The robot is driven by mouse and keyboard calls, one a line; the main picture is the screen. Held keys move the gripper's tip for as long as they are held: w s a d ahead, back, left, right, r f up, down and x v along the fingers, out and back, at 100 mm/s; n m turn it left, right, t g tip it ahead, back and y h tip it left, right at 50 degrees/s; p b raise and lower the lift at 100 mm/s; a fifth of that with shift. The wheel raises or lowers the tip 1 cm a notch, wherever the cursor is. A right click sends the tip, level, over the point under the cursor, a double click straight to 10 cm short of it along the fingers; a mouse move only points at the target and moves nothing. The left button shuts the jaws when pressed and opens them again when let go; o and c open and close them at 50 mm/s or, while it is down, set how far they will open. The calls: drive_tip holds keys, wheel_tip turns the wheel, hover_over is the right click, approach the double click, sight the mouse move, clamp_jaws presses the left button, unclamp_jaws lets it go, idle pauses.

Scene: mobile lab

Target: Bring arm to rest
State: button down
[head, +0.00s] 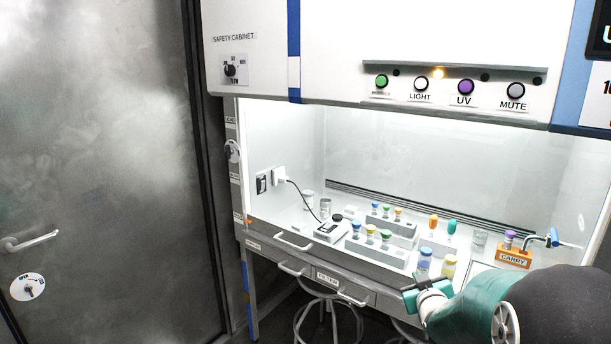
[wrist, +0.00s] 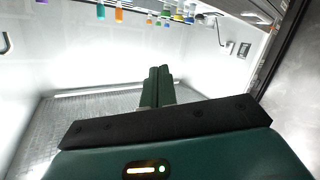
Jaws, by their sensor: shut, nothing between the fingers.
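My gripper (head: 424,287) is at the lower right of the head view, at the front edge of the safety cabinet (head: 400,60). In the wrist view my gripper (wrist: 158,88) has its two green fingers together, with nothing between them. My dark and green arm reaches in from the lower right corner of the head view and hides part of the cabinet's front edge.
Inside the lit cabinet stand racks (head: 378,251) of capped vials, a small black-and-white device (head: 332,229), loose vials (head: 447,267) near my gripper, and an orange CARRY holder (head: 513,257). Stools (head: 330,318) stand beneath. A metal door (head: 90,170) is at left.

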drive_tip(key=s+a+r+m+g, duration=0.15)
drive_tip(key=s+a+r, duration=0.25)
drive_tip(key=s, duration=0.4)
drive_tip(key=s+a+r+m+g, duration=0.1)
drive_tip(key=s+a+r+g, duration=0.2)
drive_tip(key=s, duration=0.4)
drive_tip(key=s+a+g+y, duration=0.1)
drive_tip(key=s+a+g, duration=0.1)
drive_tip(key=s, duration=0.7)
drive_tip(key=s+a+g, duration=0.3)
drive_tip(key=s+a, duration=0.1)
drive_tip(key=s, duration=0.6)
drive_tip(key=shift+s+y, duration=0.15)
drive_tip(key=shift+y, duration=0.25)
